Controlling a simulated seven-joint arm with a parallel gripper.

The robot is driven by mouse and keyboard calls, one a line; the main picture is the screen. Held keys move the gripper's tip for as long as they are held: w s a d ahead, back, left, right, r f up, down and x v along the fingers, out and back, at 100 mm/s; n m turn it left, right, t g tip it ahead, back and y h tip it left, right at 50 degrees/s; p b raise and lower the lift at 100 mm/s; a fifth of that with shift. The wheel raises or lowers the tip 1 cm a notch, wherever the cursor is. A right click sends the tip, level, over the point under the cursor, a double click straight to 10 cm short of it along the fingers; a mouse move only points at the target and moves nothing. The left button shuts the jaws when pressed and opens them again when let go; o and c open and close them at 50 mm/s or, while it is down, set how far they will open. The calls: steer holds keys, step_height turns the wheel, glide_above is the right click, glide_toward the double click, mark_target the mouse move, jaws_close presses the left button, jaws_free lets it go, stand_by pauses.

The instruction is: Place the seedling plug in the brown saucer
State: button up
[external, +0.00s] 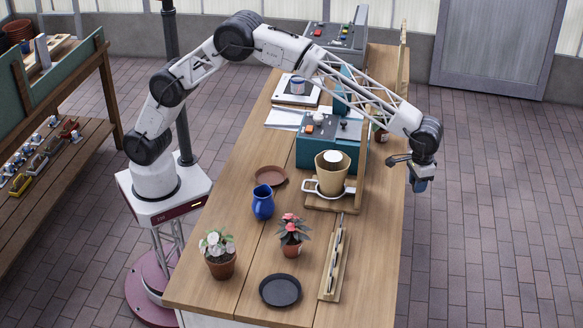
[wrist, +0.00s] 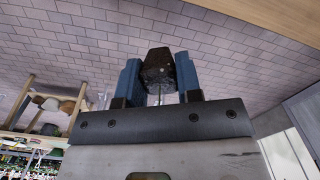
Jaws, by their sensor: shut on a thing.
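My gripper (wrist: 158,80) is shut on the seedling plug (wrist: 157,62), a dark soil-like block between the two blue fingers in the wrist view. In the external view my gripper (external: 418,186) hangs at the right, just past the table's right edge in the picture; the plug is hard to make out there. The brown saucer (external: 270,176) lies on the table left of centre, well to the left of my gripper, and looks empty. Its rim is close behind a blue jug.
The blue jug (external: 263,203), two potted plants (external: 221,263) (external: 292,240), and a black saucer (external: 280,291) stand on the near table. A beige pot (external: 331,180) on a wooden stand and a teal box (external: 312,150) lie between my gripper and the brown saucer.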

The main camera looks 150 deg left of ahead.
steer(key=w+d+m, duration=0.1)
steer(key=w+d, duration=0.4)
steer(key=s+d+r, duration=0.3)
steer(key=s+d, duration=1)
steer(key=d, duration=0.4)
steer(key=n, duration=0.5)
glide_above(271, 179)
steer(key=shift+f, duration=1.2)
steer(key=shift+f, duration=0.2)
steer(key=shift+f, duration=4.7)
